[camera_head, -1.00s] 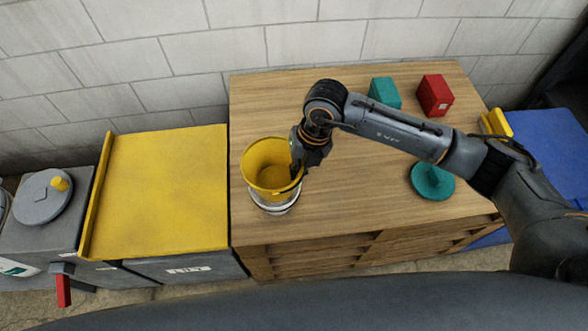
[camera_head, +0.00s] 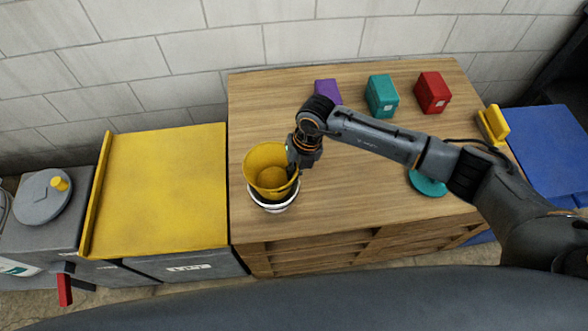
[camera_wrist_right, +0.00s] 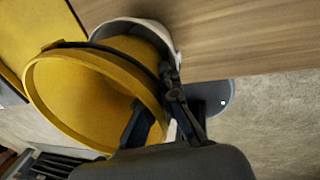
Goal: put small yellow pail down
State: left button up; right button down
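The small yellow pail (camera_head: 268,167) is upright at the left front of the wooden cabinet top, above or in a white round dish (camera_head: 277,207). My right gripper (camera_head: 294,172) is at the pail's right rim. In the right wrist view, the pail (camera_wrist_right: 85,100) opens toward the camera and the fingers of my right gripper (camera_wrist_right: 165,118) sit on either side of its wall, one inside and one outside. The white dish (camera_wrist_right: 148,30) shows behind the pail there. Whether the pail's base touches the dish is hidden. My left gripper is out of view.
On the wooden cabinet top (camera_head: 350,190) stand a purple box (camera_head: 328,90), a teal box (camera_head: 382,97) and a red box (camera_head: 432,92). A teal round item (camera_head: 427,183) lies under my right arm. A yellow-topped unit (camera_head: 165,190) adjoins at left. The cabinet's middle is clear.

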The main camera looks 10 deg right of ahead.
jog(key=shift+f+b, duration=0.35)
jog(key=shift+f, duration=0.2)
jog(key=c, duration=1.5)
grip_release()
jog(key=shift+r, duration=0.3)
jog(key=v, duration=1.2)
jog(key=shift+r, duration=0.35)
